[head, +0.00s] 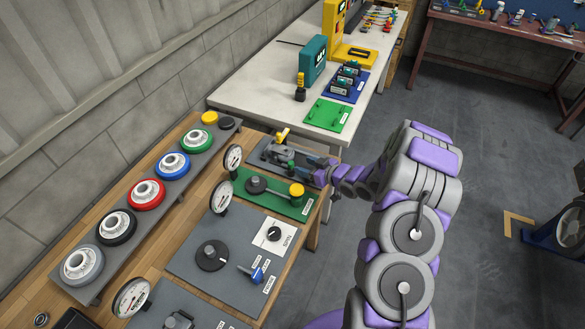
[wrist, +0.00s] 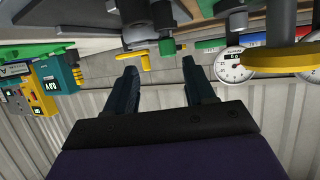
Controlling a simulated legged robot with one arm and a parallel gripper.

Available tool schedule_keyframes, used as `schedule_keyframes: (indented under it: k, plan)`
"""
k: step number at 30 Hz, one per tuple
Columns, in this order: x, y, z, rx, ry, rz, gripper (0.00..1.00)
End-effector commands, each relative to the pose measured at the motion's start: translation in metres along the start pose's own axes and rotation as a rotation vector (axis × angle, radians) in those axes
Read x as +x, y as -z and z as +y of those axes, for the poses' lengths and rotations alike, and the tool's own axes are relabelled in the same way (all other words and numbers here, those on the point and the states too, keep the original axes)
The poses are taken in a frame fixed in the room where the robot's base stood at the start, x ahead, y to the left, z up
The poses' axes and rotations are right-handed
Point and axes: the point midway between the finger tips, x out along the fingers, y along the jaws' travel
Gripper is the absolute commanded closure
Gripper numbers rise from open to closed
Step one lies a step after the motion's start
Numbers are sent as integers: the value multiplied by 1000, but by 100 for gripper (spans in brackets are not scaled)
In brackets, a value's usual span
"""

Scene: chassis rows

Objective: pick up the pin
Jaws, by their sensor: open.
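A small yellow bent piece, which looks like the pin (head: 282,135), stands up at a grey fixture on the bench's far end. In the wrist view the yellow piece (wrist: 146,60) hangs from above in the upturned picture, beyond my fingertips and nearer the left one. My gripper (head: 300,163) reaches in low beside the fixture from the right. Its two fingers (wrist: 159,66) are spread apart with nothing between them. The fingers partly blend with the fixture in the head view, so the exact gap to the pin is hard to tell.
A green plate (head: 295,211) with a yellow-topped knob lies close to my gripper on the near side. A round gauge (head: 233,157) stands left, and another gauge (wrist: 235,66) shows at right in the wrist view. A white table (head: 250,88) stands behind.

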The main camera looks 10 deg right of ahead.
Motion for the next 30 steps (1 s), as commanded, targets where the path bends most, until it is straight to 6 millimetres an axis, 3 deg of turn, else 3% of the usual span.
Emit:
schedule_keyframes:
  k: [3,11,21,30]
  plan:
    - [13,0,-2,-2,2,1,46]
    - [25,0,-1,3,3,3,46]
    - [64,0,-7,0,2,0,46]
    - [68,1,-7,4,1,1,46]
